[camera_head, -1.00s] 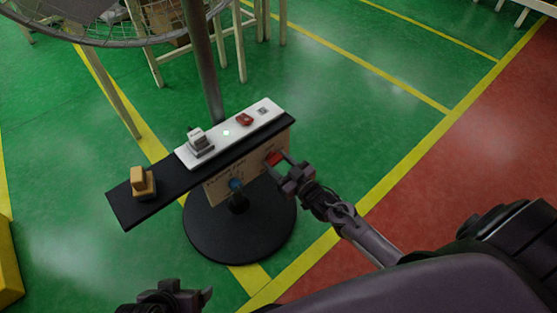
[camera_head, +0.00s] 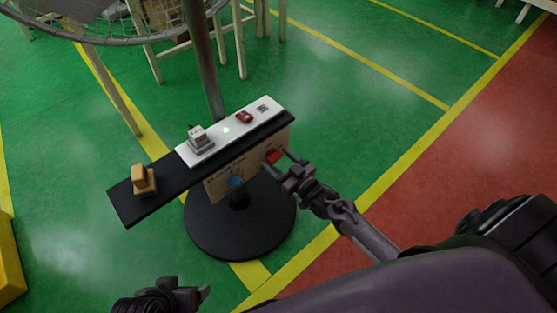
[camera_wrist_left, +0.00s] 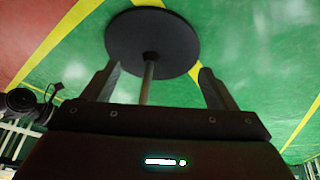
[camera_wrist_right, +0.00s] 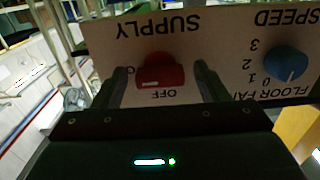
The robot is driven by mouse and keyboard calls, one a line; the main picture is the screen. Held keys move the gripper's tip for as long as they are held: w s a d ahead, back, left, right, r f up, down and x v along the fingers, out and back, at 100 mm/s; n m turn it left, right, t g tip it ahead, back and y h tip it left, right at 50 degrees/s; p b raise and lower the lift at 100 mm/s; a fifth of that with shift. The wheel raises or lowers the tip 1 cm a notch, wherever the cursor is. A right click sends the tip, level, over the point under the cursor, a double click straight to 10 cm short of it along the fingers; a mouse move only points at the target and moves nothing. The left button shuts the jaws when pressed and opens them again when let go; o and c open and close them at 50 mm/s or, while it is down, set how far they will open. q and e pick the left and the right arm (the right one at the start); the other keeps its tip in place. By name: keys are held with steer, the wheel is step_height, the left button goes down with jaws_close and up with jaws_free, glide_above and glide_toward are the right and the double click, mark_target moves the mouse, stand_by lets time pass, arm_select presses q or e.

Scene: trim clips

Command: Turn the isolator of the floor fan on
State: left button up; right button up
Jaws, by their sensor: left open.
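The floor fan's panel (camera_head: 222,180) hangs below a black shelf on the fan's stand. In the right wrist view it appears upside down, with a red isolator knob (camera_wrist_right: 160,72) marked SUPPLY and OFF. A second label beside the knob is mostly hidden by a finger. The red knob also shows in the head view (camera_head: 272,157). My right gripper (camera_wrist_right: 160,85) is open, one finger on each side of the knob, with gaps visible. My left gripper (camera_head: 188,287) is open and empty, low in the head view, away from the panel.
A blue speed knob (camera_wrist_right: 286,63) sits beside the isolator. The black shelf (camera_head: 170,180) carries a yellow switch (camera_head: 143,181) and a white strip (camera_head: 228,129) with a grey switch and a red switch. The round black base (camera_head: 240,235) stands on green floor.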

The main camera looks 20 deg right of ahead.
steer(key=shift+r, duration=0.1)
arm_select(q)
steer(key=shift+s+a+r+g+y+p, duration=0.2)
steer(key=shift+a+g+p, duration=0.1)
steer(key=shift+a+p, duration=0.15)
steer(key=shift+s+a+r+g+y+p, duration=0.1)
steer(key=shift+a+g+y+p, duration=0.1)
steer(key=shift+a+g+p, duration=0.25)
arm_select(e)
steer(key=v, duration=0.7)
steer(key=shift+s, duration=0.4)
arm_select(q)
steer(key=shift+a, duration=0.1)
arm_select(e)
steer(key=shift+d, duration=0.1)
arm_select(q)
steer(key=shift+f, duration=0.1)
